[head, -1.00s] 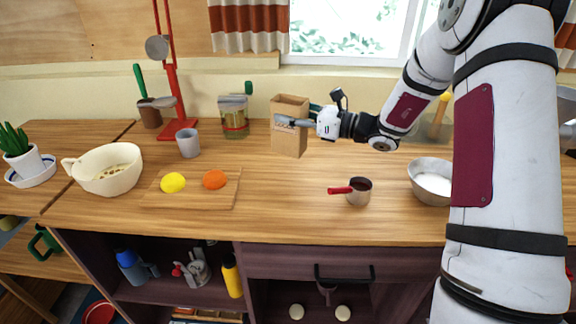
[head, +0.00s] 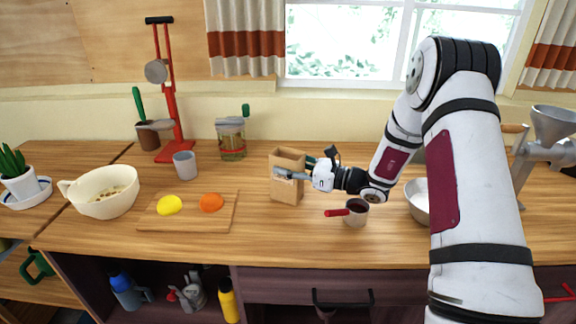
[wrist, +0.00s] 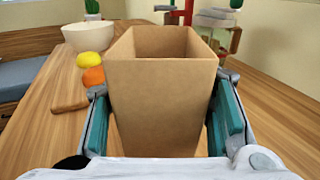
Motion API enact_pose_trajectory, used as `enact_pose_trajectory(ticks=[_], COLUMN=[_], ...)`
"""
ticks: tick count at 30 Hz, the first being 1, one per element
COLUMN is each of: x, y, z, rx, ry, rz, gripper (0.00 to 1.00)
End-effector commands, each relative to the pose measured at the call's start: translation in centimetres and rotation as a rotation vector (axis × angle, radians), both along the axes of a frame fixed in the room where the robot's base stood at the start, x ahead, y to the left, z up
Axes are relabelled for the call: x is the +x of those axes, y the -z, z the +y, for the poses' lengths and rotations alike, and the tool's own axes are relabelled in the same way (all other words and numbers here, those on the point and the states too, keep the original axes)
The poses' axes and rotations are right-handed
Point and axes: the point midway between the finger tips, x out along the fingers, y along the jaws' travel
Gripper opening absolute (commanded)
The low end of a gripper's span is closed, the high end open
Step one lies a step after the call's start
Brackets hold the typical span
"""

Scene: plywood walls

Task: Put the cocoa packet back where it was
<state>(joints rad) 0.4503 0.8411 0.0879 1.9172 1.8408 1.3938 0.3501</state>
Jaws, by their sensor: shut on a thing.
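The cocoa packet, an open-topped brown paper packet (head: 287,186), is upright at the middle of the counter. It fills the middle of the wrist view (wrist: 160,100). My gripper (head: 296,174) comes from the right and is shut on the packet, with one teal-padded finger on each side of it in the wrist view. The packet's bottom is at or just above the wood; I cannot tell whether it touches. The inside I can see of it looks empty, but its depth is hidden.
A cutting board (head: 150,222) with yellow and orange pieces lies to the left. A red-handled pot (head: 356,214) stands close on the right, with a metal bowl (head: 416,204) beyond. A glass jar (head: 231,140) and grey cup (head: 184,165) stand behind left. Counter in front is clear.

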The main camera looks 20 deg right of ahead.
Motion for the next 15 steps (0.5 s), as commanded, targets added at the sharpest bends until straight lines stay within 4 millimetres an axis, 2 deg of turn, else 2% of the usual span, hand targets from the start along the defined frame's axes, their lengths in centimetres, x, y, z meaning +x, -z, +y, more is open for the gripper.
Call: enact_pose_trajectory(ticks=[2, 3, 5, 15], x=[0.04, 0.01, -0.01, -0.02], y=[0.3, 0.34, 0.3, 0.16], z=[0.0, 0.0, 0.01, 0.0], rx=[0.001, 0.0, 0.0, -0.001], ry=[0.0, 0.0, 0.0, 0.0], rz=[0.001, 0.001, 0.001, 0.001], gripper=[0.14, 0.52, 0.66, 0.68])
